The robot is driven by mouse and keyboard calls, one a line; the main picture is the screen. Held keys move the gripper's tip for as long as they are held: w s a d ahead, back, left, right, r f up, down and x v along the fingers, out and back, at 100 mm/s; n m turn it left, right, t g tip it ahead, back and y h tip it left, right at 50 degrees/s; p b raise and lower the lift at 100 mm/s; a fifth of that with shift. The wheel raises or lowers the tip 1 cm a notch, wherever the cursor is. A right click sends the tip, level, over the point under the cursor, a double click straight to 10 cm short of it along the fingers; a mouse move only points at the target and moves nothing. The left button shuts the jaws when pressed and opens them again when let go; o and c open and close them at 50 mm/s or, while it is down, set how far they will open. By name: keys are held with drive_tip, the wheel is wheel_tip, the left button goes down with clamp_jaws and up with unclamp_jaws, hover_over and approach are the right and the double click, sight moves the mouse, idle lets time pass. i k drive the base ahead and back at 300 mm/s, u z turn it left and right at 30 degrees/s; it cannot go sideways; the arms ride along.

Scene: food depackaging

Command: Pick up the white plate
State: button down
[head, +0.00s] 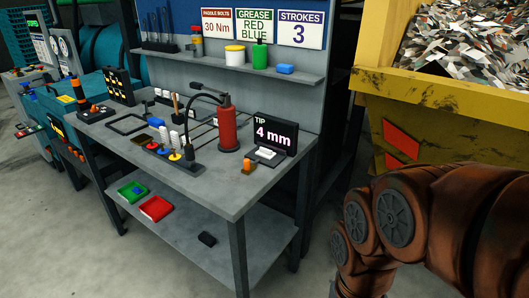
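I see no clear round white plate in the head view. A small white flat piece (265,153) lies on the grey workbench (240,190), in front of a black display reading "TIP 4 mm" (272,133). I cannot tell whether it is the plate. My brown arm fills the lower right, right of the bench. My gripper is out of view.
A red cylinder (228,129) and a rack of coloured-base pegs (175,145) stand on the bench. A small orange item (247,165) is near its front edge. Red (156,208) and green (132,191) trays lie on the lower shelf. A yellow scrap bin (450,115) stands right.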

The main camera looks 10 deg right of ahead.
sight(268, 154)
drive_tip(key=u, duration=2.75)
drive_tip(key=k, duration=0.65)
drive_tip(key=z, duration=1.6)
drive_tip(key=i, duration=0.5)
drive_tip(key=z, duration=0.05)
